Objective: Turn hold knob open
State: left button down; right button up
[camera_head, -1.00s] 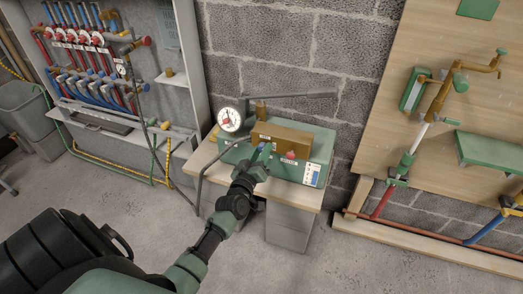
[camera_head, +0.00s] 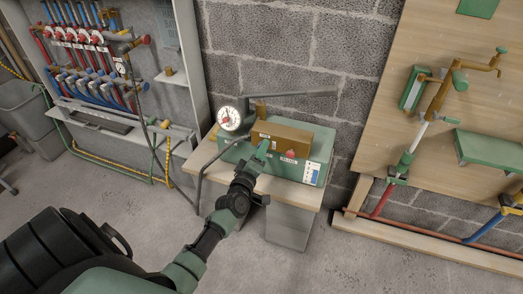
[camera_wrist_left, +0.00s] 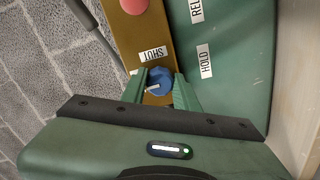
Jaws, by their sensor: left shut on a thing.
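The hold knob (camera_wrist_left: 159,80) is a small blue knob with a white mark, on the front of a brass block (camera_head: 285,134). In the left wrist view it sits between the two green fingers of my left gripper (camera_wrist_left: 158,90), which are shut on it. Its white mark points to the left of that picture, not straight at the SHUT label (camera_wrist_left: 153,54). A HOLD label (camera_wrist_left: 205,61) is on the green casing beside the block. In the head view my left gripper (camera_head: 262,151) hides the knob. My right gripper is not in view.
A red knob (camera_head: 291,154) is on the same block. The green pump unit (camera_head: 322,148) with a dial gauge (camera_head: 230,118) and a grey lever (camera_head: 290,94) stands on a small wooden bench (camera_head: 203,157) against the block wall. A pipe board (camera_head: 390,110) is on the right.

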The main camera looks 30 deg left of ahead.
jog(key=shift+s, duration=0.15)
pick_arm(q)
jog(key=c, duration=1.1)
grip_release()
jog(key=shift+o, duration=0.2)
jog(key=p+v, duration=0.1)
jog(key=v, duration=0.7)
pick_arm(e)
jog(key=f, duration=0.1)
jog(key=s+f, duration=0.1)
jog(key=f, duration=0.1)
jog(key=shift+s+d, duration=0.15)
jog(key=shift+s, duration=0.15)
pick_arm(q)
jog(key=shift+w, duration=0.1)
